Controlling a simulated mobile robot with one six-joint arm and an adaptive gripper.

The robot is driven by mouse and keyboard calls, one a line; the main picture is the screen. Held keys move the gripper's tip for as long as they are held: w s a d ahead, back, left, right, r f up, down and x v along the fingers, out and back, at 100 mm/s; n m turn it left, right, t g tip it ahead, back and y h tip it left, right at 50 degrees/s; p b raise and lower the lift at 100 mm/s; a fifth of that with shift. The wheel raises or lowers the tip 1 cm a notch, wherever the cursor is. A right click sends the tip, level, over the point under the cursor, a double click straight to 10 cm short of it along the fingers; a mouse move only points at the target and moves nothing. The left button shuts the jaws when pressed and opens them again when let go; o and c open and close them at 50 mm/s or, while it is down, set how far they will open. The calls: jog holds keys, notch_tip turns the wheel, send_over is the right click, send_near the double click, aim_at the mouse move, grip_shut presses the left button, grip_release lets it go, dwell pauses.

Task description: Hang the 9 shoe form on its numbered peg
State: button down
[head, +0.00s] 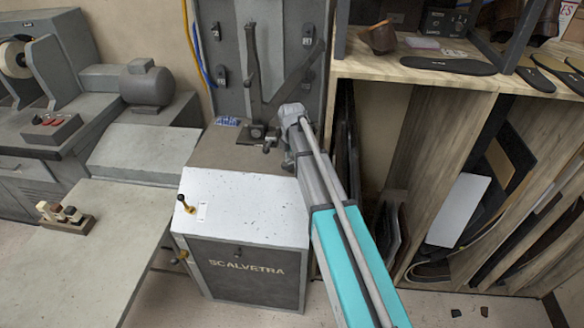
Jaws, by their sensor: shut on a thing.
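The end of my arm reaches over the machine top, in front of a grey upright panel (228,48). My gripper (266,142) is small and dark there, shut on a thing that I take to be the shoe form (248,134). The form is small and dark at this distance, and I cannot read a number on it. Black peg plates (215,31) with pale marks are fixed to the panel, another lower on the left (221,76) and one at the right (309,33). Their numbers are too small to read. My wrist hides part of the panel's lower right.
The white-topped SCALVETRA cabinet (245,210) stands below my arm. A wooden shelf (400,68) with soles stands close on the right. A grey bench (85,255) carries a small rack (66,222) at left. A motor (147,85) stands behind it.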

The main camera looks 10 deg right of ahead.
aim_at(293, 160)
notch_tip(293, 160, down, 2)
jog(key=shift+f+b, duration=0.25)
jog(key=shift+b, duration=0.75)
jog(key=shift+w+d+f, duration=0.1)
jog(key=shift+d+f, duration=0.1)
jog(key=shift+f, duration=0.05)
jog(key=shift+b, duration=0.3)
jog(key=shift+c, duration=0.8)
grip_release()
jog(key=shift+r, duration=0.1)
notch_tip(293, 160, up, 12)
jog(key=p, duration=1.2)
